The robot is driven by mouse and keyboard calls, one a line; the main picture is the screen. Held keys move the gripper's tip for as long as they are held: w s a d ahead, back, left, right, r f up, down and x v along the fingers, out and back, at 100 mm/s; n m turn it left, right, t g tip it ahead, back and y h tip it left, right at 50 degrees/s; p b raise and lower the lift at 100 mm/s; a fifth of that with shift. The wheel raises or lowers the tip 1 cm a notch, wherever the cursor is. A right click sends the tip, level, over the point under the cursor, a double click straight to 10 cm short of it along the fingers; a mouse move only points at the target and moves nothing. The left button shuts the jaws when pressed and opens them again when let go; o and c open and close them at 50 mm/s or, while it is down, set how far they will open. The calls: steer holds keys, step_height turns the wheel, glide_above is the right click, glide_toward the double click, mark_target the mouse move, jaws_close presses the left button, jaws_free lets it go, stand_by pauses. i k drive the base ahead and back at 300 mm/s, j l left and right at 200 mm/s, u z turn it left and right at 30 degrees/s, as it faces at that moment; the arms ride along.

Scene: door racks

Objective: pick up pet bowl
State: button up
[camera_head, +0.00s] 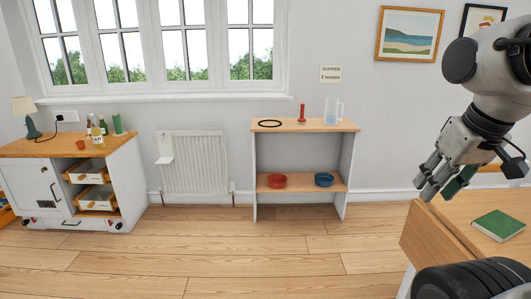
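My gripper (433,184) is at the right, above the near wooden table and well away from both bowls. Its fingers point down and left. A dark green piece (458,182) shows at the fingers; I cannot tell whether it is held or part of the gripper.
The rack top (340,126) bears a black ring (270,124), a red upright tool (302,114) and a clear jug (333,110). A green book (499,225) lies on the near table (440,240). A cabinet (120,175) stands left. The floor before the rack is clear.

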mark_target(323, 179)
steer(key=i+z, duration=0.1)
steer(key=i, duration=0.35)
steer(key=i+j+z, duration=0.15)
steer(key=i, duration=0.35)
steer(key=i+j+z, duration=0.1)
steer(key=i, duration=0.35)
steer(key=i+j+z, duration=0.15)
steer(key=i, duration=0.3)
steer(key=i+j+z, duration=0.4)
steer(key=i, duration=0.15)
steer(key=i+j+z, duration=0.35)
steer(key=i, duration=0.55)
